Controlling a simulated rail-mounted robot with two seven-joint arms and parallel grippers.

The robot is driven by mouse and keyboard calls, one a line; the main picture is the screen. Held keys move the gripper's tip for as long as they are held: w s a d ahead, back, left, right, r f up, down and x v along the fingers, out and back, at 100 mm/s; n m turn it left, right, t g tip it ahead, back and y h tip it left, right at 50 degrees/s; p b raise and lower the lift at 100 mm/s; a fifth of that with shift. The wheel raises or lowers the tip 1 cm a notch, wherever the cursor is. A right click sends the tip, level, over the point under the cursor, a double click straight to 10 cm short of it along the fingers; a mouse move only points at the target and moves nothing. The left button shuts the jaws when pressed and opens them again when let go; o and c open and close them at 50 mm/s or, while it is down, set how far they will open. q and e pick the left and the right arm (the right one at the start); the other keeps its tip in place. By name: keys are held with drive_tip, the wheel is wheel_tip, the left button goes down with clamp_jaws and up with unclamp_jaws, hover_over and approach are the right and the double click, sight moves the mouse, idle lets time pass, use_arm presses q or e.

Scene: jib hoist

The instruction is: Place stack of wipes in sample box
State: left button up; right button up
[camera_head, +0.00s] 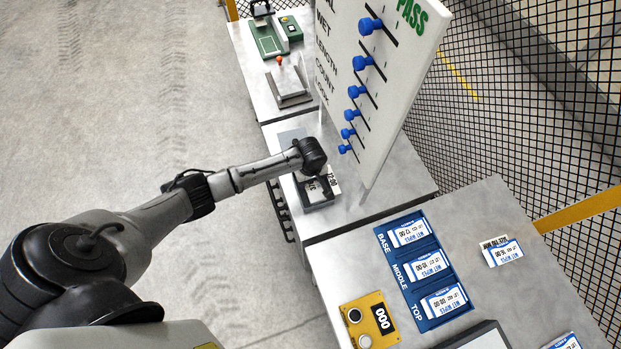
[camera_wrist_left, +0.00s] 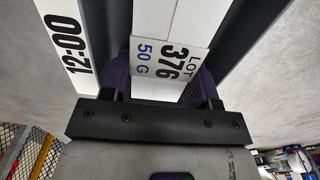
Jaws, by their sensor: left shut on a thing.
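My left gripper (camera_wrist_left: 160,85) is shut on a white stack of wipes (camera_wrist_left: 168,52) with a label reading LOT 376 50 G; one dark finger is on each side of it. In the head view my left gripper (camera_head: 318,178) is over the grey sample box (camera_head: 319,205), and its wrist hides most of the fingers and the stack. A 12:00 label (camera_wrist_left: 68,45) and dark walls (camera_wrist_left: 237,45) beside the stack show in the wrist view. I cannot tell whether the stack touches the box floor. My right gripper is not in view.
A white board (camera_head: 385,100) with blue sliders stands close to the right of the box. A blue rack (camera_head: 428,268) of wipe packs and a yellow counter (camera_head: 370,322) are on the nearer table. A red-knobbed device (camera_head: 290,88) stands on the far table.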

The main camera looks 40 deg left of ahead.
use_arm(q)
drive_tip(key=shift+f, duration=0.2)
drive_tip(key=o, duration=0.7)
drive_tip(key=shift+c, duration=0.2)
